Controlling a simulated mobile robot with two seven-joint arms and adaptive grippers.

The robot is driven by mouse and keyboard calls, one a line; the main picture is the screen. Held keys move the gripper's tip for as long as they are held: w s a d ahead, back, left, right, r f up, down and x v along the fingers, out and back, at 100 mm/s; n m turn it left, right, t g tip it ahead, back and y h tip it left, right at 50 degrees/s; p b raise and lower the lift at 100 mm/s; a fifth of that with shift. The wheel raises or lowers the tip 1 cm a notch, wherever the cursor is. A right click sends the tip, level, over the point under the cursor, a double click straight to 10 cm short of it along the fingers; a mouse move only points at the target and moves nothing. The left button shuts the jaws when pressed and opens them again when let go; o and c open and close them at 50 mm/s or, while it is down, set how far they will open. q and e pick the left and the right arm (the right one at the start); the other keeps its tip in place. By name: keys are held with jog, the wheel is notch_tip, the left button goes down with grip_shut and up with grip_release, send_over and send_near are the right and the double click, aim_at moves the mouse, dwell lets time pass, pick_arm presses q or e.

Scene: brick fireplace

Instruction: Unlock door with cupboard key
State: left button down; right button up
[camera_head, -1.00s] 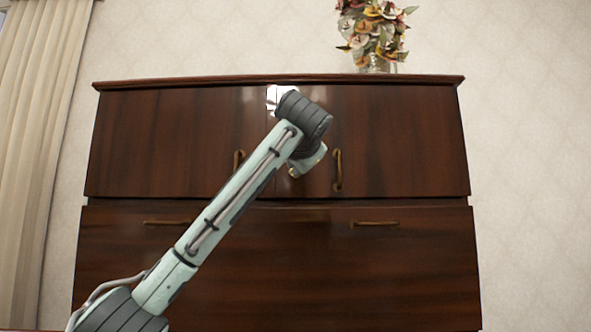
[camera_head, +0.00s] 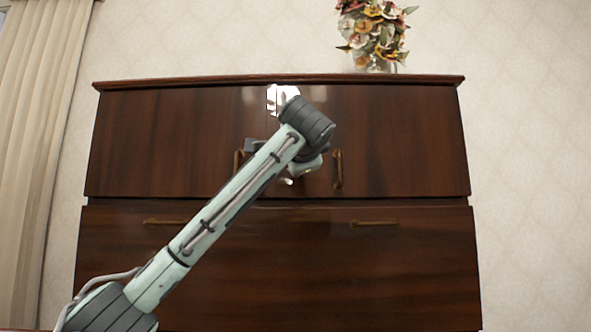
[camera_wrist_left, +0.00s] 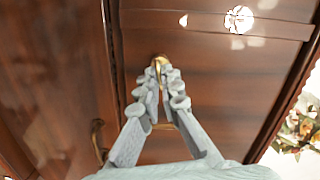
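The dark wooden cupboard (camera_head: 400,130) stands in front of me with two upper doors, each with a curved brass handle; the right one (camera_head: 337,169) is clear of my arm. In the left wrist view, a small gold key (camera_wrist_left: 160,63) is at the door face close to the seam between the doors. My left gripper (camera_wrist_left: 161,76) has its fingertips closed around it. How deep the key sits in the lock cannot be told. In the head view my left arm crosses the left door, and its fingers are mostly hidden behind the wrist. My right gripper is out of view.
A vase of flowers (camera_head: 375,38) stands on the cupboard top. Lower front panels with brass handles (camera_head: 374,223) lie below the doors. A curtain (camera_head: 45,150) hangs at the left. In the left wrist view, another brass handle (camera_wrist_left: 97,138) is left of the fingers.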

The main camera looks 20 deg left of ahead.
pick_arm(q)
jog(key=shift+m, duration=1.3)
jog(key=c, duration=2.2)
grip_release()
jog(key=shift+m, duration=0.4)
jog(key=o, duration=0.6)
jog(key=shift+c, duration=0.2)
jog(key=shift+s, duration=0.1)
